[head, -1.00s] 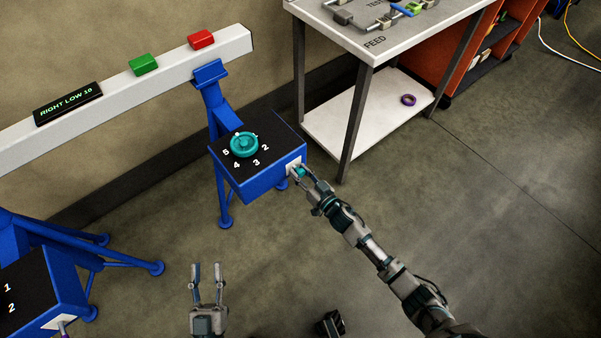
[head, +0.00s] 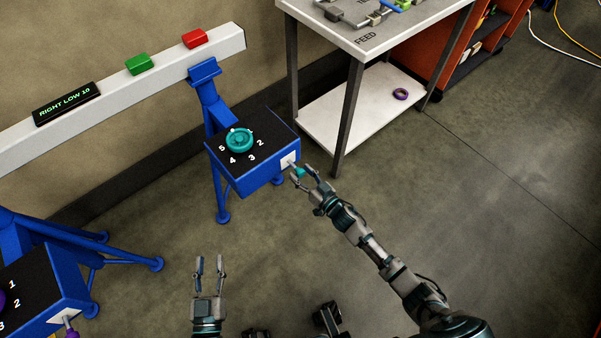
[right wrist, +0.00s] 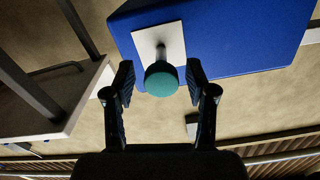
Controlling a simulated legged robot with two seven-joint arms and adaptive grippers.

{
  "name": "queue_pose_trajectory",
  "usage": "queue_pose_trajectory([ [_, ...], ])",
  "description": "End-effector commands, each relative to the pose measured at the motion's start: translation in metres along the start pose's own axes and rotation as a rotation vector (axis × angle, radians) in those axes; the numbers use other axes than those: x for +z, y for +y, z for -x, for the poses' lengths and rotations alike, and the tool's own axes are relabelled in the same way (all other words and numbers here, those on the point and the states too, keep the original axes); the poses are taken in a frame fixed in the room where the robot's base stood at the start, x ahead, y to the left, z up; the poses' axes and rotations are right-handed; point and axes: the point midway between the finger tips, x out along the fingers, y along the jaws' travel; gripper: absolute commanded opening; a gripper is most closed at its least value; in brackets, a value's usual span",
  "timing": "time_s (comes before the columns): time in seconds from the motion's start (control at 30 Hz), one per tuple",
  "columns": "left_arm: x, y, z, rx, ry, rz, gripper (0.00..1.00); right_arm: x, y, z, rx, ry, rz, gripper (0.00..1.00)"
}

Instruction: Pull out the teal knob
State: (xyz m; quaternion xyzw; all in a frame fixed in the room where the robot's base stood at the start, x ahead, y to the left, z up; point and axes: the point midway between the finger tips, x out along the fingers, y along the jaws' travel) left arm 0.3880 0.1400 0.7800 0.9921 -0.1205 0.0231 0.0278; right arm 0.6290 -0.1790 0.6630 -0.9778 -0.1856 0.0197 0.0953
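The teal knob (head: 300,172) stands out from the white plate (head: 288,160) on the side of the blue box (head: 262,172), with a short stretch of its rod showing. In the right wrist view the knob (right wrist: 162,82) is round, on a metal rod from the white plate (right wrist: 142,42). My right gripper (right wrist: 160,78) is open around the knob, one finger on each side, with a gap between each finger and the knob. In the head view, my right gripper (head: 303,174) is at the box's right side. My left gripper (head: 210,262) is open and empty above the floor.
A teal dial (head: 240,140) sits on the box's numbered black top. A white rail (head: 115,90) with green and red blocks runs behind. A table (head: 385,30) with a lower shelf stands behind to the right. Another blue stand (head: 45,285) is at lower left. Floor at right is clear.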

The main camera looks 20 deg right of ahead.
Motion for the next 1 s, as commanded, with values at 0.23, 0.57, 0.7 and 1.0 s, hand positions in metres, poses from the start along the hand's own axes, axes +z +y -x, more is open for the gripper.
queue_pose_trajectory([
  [0.23, 0.0, 0.0, -0.001, 0.0, 0.001, 0.0, 0.4, -0.001, 0.0, -0.002, -0.001, 0.001, -0.001, 0.6],
  [0.57, -0.002, 0.0, 0.001, 0.0, 0.005, 0.0, 0.4, 0.001, 0.001, 0.045, 0.0, -0.002, -0.002, 0.6],
  [0.7, -0.002, 0.0, 0.001, 0.0, 0.005, 0.0, 0.4, 0.001, 0.001, 0.077, -0.001, -0.001, -0.003, 0.6],
  [1.0, -0.001, 0.0, 0.0, 0.0, 0.004, 0.0, 0.4, 0.001, 0.003, 0.117, 0.0, 0.001, -0.003, 0.6],
])
